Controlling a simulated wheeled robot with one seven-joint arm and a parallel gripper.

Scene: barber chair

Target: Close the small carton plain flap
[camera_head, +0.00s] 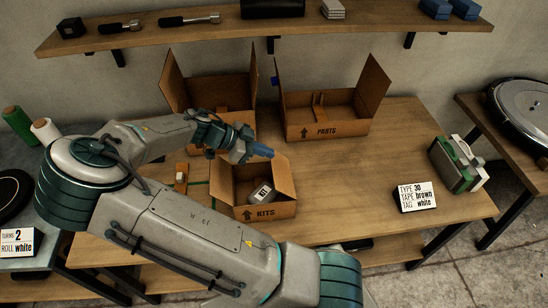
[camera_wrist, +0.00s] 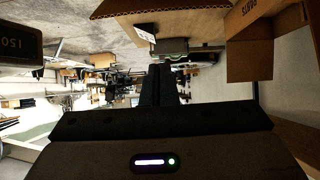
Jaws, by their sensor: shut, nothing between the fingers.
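The small carton marked KITS (camera_head: 264,212) stands on the table in the head view. Its top is open, with a left flap (camera_head: 221,182) and a right flap (camera_head: 284,178) raised. I cannot tell which flap is the plain one. A small dark labelled block (camera_head: 261,193) lies tilted inside. My gripper (camera_head: 266,151) is shut and empty, just above the carton's back edge; whether it touches a flap is unclear. In the wrist view the shut fingers (camera_wrist: 158,85) show dark in the middle.
A PARTS carton (camera_head: 325,131) and another open carton (camera_head: 212,98) stand behind. An orange-and-white tool (camera_head: 181,177) lies to the left. A sign card (camera_head: 415,196) and a green-white case (camera_head: 457,164) stand on the right. Table between the KITS carton and the card is clear.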

